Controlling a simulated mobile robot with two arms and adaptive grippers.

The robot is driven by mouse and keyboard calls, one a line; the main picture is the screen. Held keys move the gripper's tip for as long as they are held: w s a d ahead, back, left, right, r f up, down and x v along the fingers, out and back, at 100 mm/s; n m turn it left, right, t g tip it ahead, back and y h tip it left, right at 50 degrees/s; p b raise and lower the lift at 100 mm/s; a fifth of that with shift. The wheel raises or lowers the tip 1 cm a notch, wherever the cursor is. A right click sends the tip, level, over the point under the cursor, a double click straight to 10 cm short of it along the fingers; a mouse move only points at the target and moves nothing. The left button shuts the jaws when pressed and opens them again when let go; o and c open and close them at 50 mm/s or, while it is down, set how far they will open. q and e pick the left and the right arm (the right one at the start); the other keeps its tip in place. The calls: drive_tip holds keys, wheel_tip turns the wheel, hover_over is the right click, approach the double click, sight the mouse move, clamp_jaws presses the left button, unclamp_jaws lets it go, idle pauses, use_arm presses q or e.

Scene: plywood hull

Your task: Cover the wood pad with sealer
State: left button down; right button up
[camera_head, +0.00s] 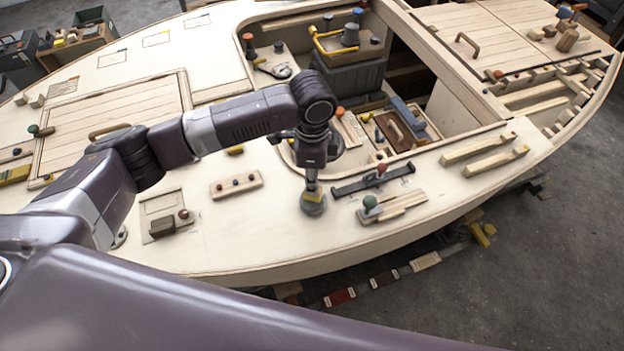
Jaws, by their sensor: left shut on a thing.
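My left gripper (312,176) points straight down over the pale plywood deck, near its front edge. I cannot tell for sure which piece is the wood pad. A pale wooden block (236,186) with several dark and red knobs lies left of the tool. A pale square plate (162,208) with a brown block on it lies further left. My right gripper is out of view.
A black bar (374,180) with a red knob and pale wooden strips (394,206) with a green knob lie right of the tool. Behind it are the open cockpit and a tray (428,128) of tools. The deck between block and tool is clear.

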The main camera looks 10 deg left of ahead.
use_arm(q)
drive_tip(key=shift+f, duration=0.55)
idle(0.4)
idle(0.8)
drive_tip(key=shift+s+f+p, duration=0.1)
drive_tip(key=shift+f+p, duration=0.05)
drive_tip(key=shift+p, duration=0.2)
idle(1.3)
wheel_tip(320, 180, up, 7)
drive_tip(key=p, duration=0.8)
idle(0.9)
